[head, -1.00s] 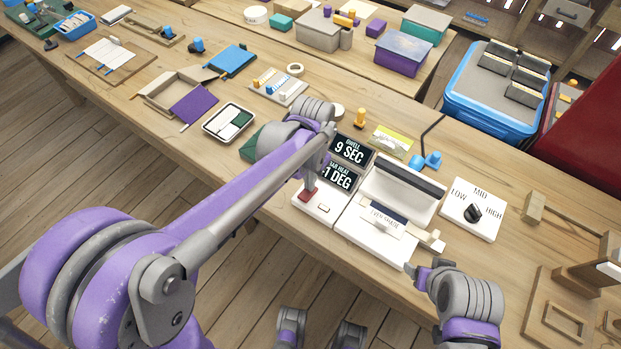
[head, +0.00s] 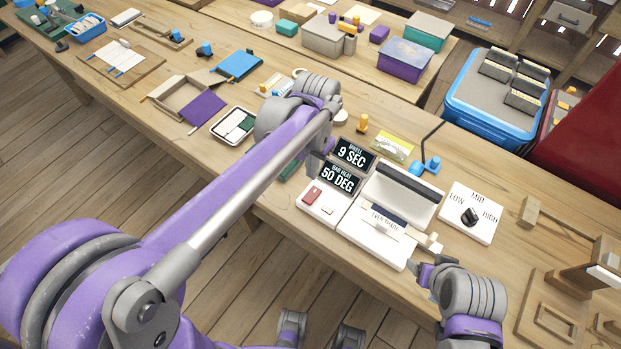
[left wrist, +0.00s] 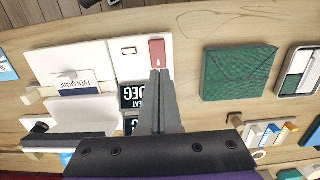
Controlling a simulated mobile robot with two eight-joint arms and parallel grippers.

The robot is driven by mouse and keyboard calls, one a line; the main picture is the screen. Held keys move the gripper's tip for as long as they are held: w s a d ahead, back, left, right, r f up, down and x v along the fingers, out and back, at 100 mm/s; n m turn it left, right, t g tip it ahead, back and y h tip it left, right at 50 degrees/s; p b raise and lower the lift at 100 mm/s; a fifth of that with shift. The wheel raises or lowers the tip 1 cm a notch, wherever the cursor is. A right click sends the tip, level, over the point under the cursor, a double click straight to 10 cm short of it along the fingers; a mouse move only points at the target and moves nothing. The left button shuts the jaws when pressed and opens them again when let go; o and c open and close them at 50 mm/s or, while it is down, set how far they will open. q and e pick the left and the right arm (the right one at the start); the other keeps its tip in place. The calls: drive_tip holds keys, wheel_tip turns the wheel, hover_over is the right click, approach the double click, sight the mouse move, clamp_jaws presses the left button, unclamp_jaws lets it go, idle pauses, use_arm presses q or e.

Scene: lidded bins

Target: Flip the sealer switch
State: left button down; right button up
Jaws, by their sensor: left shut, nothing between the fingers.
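The white sealer (head: 337,213) stands near the table's front edge. Its red switch (head: 311,195) is at the front left, beside a small tan-rimmed slot. Its displays (head: 347,167) read 9 SEC and 50 DEG. My left gripper (head: 327,147) is beside the displays, partly hidden by its own arm. The left wrist view shows its fingers (left wrist: 160,76) shut and empty, their tips lined up just short of the red switch (left wrist: 157,54). I cannot tell the height gap. My right gripper (head: 425,272) is by the sealer's front right corner; its jaw opening is unclear.
A LOW/MID/HIGH dial plate (head: 471,213) lies right of the sealer. A blue stand (head: 425,165) and yellow card (head: 391,147) are behind it. A green envelope (left wrist: 240,72) and a tray (left wrist: 300,72) are beside it. A wooden press (head: 580,265) is at the right.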

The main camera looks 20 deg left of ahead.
use_arm(q)
wheel_tip(320, 180, up, 6)
hover_over(309, 199)
drive_tip(key=w, duration=0.3)
drive_tip(key=shift+s+d+r, duration=0.1)
drive_tip(key=shift+s+d, duration=0.1)
drive_tip(key=shift+s, duration=0.05)
use_arm(e)
drive_tip(key=shift+w+r, duration=0.1)
drive_tip(key=shift+r, duration=0.1)
drive_tip(key=shift+f, duration=0.1)
use_arm(q)
drive_tip(key=f, duration=0.4)
drive_tip(key=s+f+b, duration=0.1)
drive_tip(key=f, duration=0.4)
drive_tip(key=s+f+b, duration=0.1)
drive_tip(key=f, duration=0.4)
drive_tip(key=shift+s+a, duration=0.1)
drive_tip(key=shift+a, duration=0.05)
use_arm(e)
drive_tip(key=s+f, duration=0.2)
drive_tip(key=shift+s+a+f, duration=0.25)
drive_tip(key=shift+s+a, duration=0.1)
